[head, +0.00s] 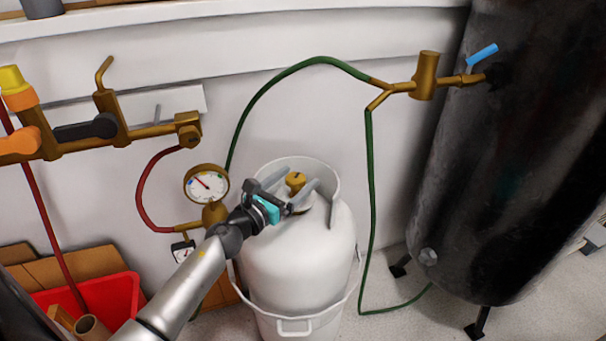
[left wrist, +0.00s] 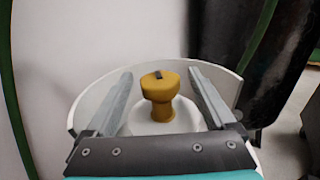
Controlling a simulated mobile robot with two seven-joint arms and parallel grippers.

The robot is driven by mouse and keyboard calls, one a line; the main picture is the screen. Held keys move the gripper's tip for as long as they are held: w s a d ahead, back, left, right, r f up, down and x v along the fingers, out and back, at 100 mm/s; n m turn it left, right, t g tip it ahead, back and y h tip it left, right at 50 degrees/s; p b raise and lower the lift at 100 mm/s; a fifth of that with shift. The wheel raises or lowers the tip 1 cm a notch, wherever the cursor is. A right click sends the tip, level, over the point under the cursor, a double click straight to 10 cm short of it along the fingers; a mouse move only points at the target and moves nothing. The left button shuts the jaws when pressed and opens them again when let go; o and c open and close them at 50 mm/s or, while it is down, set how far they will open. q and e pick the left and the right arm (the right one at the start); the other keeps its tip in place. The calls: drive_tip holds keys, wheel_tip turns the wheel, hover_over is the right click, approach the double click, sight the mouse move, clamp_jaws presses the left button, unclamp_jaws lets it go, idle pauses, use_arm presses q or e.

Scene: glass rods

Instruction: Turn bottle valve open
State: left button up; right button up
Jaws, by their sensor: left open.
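The bottle valve (head: 295,181) is a brass-coloured knob on top of the white gas bottle (head: 295,250), inside its raised collar. In the left wrist view the valve (left wrist: 160,92) stands upright between the two fingers, with a small dark mark on its top. My left gripper (head: 292,187) comes in from the left over the bottle's top. Its grey fingers are open, one on each side of the valve, with clear gaps to it in the left wrist view (left wrist: 163,85). My right gripper is in neither view.
The white collar (left wrist: 100,88) curves around the valve and fingers. A pressure gauge (head: 207,184) and brass pipework stand left of the bottle. A green hose (head: 370,200) runs behind and right. A large black tank (head: 515,150) is at the right. A red bin (head: 105,300) is at lower left.

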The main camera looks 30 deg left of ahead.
sight(302, 174)
use_arm(q)
drive_tip(key=shift+w+d, duration=0.15)
drive_tip(key=shift+w, duration=1.4)
drive_tip(key=c, duration=1.4)
